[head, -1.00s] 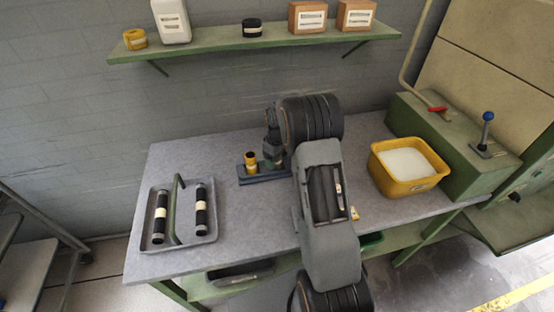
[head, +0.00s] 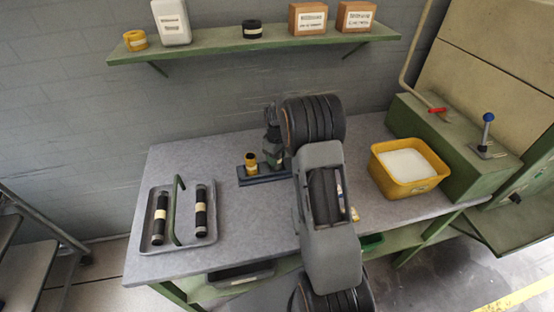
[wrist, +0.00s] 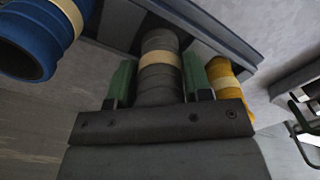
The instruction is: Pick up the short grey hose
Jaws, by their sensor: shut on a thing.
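The short grey hose (wrist: 160,52), ribbed with a cream band, stands between the green fingers of my gripper (wrist: 158,80) in the wrist view. The gripper is shut on it. In the head view my gripper (head: 275,157) is over the right part of a dark blue-grey rack (head: 262,177), and my arm hides part of that rack. I cannot make out the grey hose there, nor tell whether its lower end is clear of the rack.
A yellow hose (head: 251,162) stands close left of my gripper; a blue hose (wrist: 30,45) is close by in the wrist view. A tray (head: 178,243) with two black hoses lies left. A yellow tub (head: 440,178) stands right. A shelf (head: 220,40) hangs above.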

